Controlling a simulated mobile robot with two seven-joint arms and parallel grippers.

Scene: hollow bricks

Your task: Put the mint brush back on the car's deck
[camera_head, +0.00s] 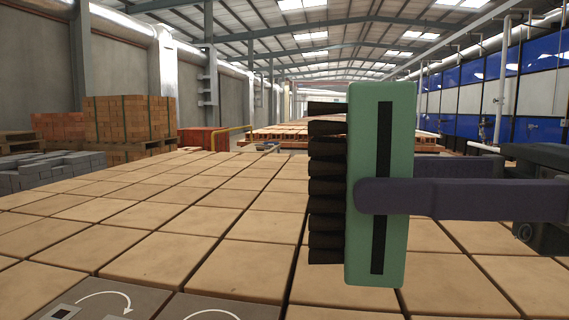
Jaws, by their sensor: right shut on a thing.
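The mint brush (396,130) has a mint-green body with a dark strip down its face and a row of dark bristles pointing left. It stands upright on end in the jaws of my right gripper (372,192), which comes in from the right with dark purple fingers. The near finger lies across the front of the brush; the far fingertip is hidden behind it. The car's deck (200,222), a wide surface of tan square tiles with dark joints, spreads below and behind. The brush appears to be held above it. My left gripper is not in view.
Grey panels with white curved arrows (105,300) show at the bottom left. Grey bricks (55,170) and a stack of orange bricks (130,120) stand beyond the deck at left. Blue-panelled equipment (490,95) lines the right. The visible tiles left of the brush are clear.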

